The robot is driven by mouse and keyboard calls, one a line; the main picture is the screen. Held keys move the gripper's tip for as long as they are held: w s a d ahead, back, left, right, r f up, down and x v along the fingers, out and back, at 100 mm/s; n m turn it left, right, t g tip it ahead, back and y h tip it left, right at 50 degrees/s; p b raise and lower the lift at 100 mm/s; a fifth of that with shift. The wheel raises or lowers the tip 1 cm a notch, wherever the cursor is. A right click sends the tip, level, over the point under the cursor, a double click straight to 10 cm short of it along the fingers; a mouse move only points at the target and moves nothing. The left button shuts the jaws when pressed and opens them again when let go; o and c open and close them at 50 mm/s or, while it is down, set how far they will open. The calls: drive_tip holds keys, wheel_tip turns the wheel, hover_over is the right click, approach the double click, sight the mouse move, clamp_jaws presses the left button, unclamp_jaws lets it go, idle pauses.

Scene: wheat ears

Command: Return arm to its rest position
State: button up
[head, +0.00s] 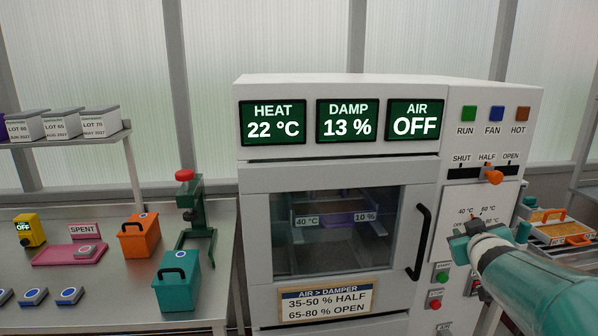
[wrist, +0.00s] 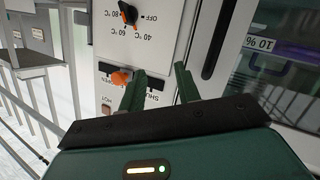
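My gripper (head: 466,246) is in front of the right-hand control panel of the white cabinet (head: 340,85), with my teal arm reaching in from the lower right. In the wrist view its two green fingers (wrist: 160,72) stand apart with nothing between them. The orange damper lever (head: 494,177) sits in its slot near the HALF mark, above my gripper; it also shows in the wrist view (wrist: 121,78), beside a finger. The black temperature knob (wrist: 127,13) shows in the wrist view; my gripper partly hides it in the head view.
The cabinet's glass door has a black handle (head: 420,242) left of my gripper. START and STOP buttons (head: 441,276) lie below. A side table (head: 110,290) on the left bears orange and teal boxes and a green press. A tray (head: 560,228) of grain stands at right.

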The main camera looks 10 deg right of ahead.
drive_tip(key=s+a+f+g+y, duration=0.3)
drive_tip(key=s+a+f+g, duration=0.1)
drive_tip(key=s+a, duration=0.7)
drive_tip(key=s+a+f+g+y, duration=0.2)
drive_tip(key=s+a+f+g, duration=0.2)
drive_tip(key=s+a, duration=0.7)
drive_tip(key=a+f, duration=0.1)
drive_tip(key=a, duration=0.5)
drive_tip(key=shift+s+y, duration=0.25)
drive_tip(key=shift+y, duration=0.15)
drive_tip(key=shift+d+f, duration=0.1)
